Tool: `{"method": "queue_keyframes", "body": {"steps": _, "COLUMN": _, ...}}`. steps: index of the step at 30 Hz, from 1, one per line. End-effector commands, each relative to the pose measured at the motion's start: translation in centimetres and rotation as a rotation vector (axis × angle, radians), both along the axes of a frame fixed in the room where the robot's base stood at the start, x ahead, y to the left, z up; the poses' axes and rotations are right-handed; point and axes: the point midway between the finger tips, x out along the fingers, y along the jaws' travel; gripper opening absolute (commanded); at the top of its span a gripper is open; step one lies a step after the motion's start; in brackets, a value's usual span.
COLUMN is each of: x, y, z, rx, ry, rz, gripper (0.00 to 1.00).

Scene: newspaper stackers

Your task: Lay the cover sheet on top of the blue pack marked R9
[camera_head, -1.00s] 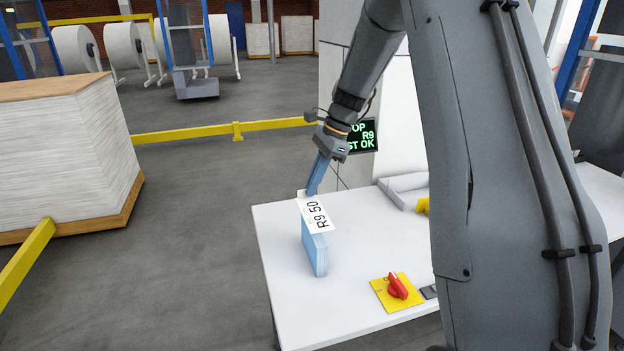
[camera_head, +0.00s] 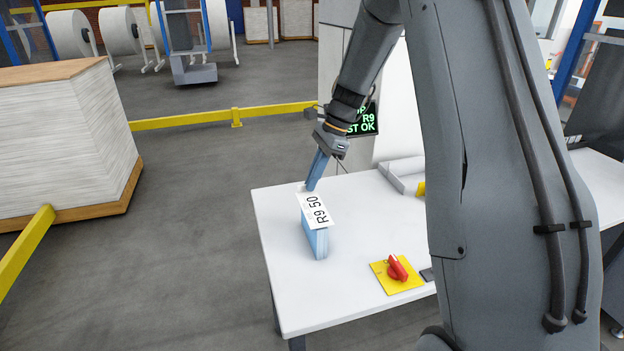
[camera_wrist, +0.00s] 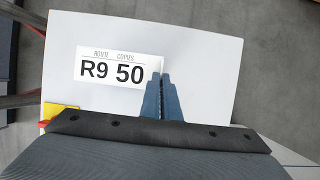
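The cover sheet (camera_head: 314,211) is white and printed "R9 50". It also shows in the wrist view (camera_wrist: 105,72). The blue pack (camera_head: 315,243) stands narrow and upright on the white table, under the sheet. The sheet hides its top, and I cannot tell whether they touch. In the wrist view the sheet hides the pack. My gripper (camera_head: 310,187) points down with its blue fingers close together at the sheet's far edge. In the wrist view the fingertips (camera_wrist: 161,77) meet the sheet's right end and appear shut on it.
The white table (camera_head: 350,305) carries a yellow plate with a red knob (camera_head: 397,268) right of the pack. A grey tray-like part (camera_head: 402,178) lies behind. A green-text display (camera_head: 363,122) stands behind my wrist. A paper stack (camera_head: 60,150) on a pallet stands left, beyond clear floor.

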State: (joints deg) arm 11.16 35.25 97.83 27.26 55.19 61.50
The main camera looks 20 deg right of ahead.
Motion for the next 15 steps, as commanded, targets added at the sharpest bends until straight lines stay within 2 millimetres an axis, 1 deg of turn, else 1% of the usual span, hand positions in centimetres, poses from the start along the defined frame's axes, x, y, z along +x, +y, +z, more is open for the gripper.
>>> {"method": "queue_keyframes", "body": {"steps": 15, "x": -0.02, "y": 0.02, "z": -0.71, "rx": 0.001, "ry": 0.001, "rz": 0.0, "gripper": 0.0}}
